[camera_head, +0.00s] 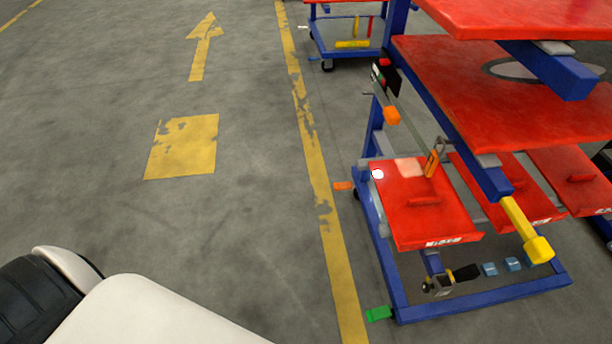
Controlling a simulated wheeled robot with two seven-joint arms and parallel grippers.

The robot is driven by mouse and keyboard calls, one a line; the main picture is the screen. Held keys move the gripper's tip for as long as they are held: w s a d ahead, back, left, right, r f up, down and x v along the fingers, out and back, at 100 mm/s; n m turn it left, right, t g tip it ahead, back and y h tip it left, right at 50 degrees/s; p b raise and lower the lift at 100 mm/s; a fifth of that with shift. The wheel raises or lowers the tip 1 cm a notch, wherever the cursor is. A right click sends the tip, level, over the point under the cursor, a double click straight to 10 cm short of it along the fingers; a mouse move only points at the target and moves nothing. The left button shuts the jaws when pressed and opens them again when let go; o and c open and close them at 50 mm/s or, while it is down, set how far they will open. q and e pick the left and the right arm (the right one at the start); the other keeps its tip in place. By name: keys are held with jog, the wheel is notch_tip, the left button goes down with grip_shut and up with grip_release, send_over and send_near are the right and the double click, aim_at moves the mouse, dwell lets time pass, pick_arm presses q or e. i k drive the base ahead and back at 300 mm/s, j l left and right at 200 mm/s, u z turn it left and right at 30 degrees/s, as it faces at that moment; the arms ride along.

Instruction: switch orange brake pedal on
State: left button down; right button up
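A small orange pedal (343,186) sticks out to the left from the lower blue frame of a cart (393,275), close to the floor. A green pedal (378,314) sticks out at the cart's near left corner. Whether either pedal is pressed or raised cannot be told at this size. Neither of my grippers is in view. A white and black part of my own body shows at the bottom left, well apart from the cart.
The cart carries red shelves (470,90) and red trays (421,205). An orange block (391,115) sits higher on its side, and a yellow-ended bar (538,249) juts forward. Another cart (345,38) stands behind. The grey floor (240,230) on the left is clear.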

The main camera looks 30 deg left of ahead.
aim_at(343, 186)
jog(key=u, duration=0.5)
jog(key=z, duration=0.3)
jog(key=i+j+z, duration=0.35)
jog(key=j, duration=0.3)
jog(key=i+j+z, duration=0.2)
jog(key=j, duration=0.15)
jog(key=i+j+z, duration=0.2)
jog(key=j, duration=0.15)
jog(key=i+j, duration=0.1)
jog(key=j, duration=0.35)
jog(key=i+j, duration=0.1)
jog(key=j, duration=0.35)
jog(key=i+j, duration=0.15)
jog(key=j, duration=0.3)
jog(key=i+j+z, duration=0.1)
jog(key=j, duration=0.35)
jog(key=i+j, duration=0.1)
jog(key=j, duration=0.35)
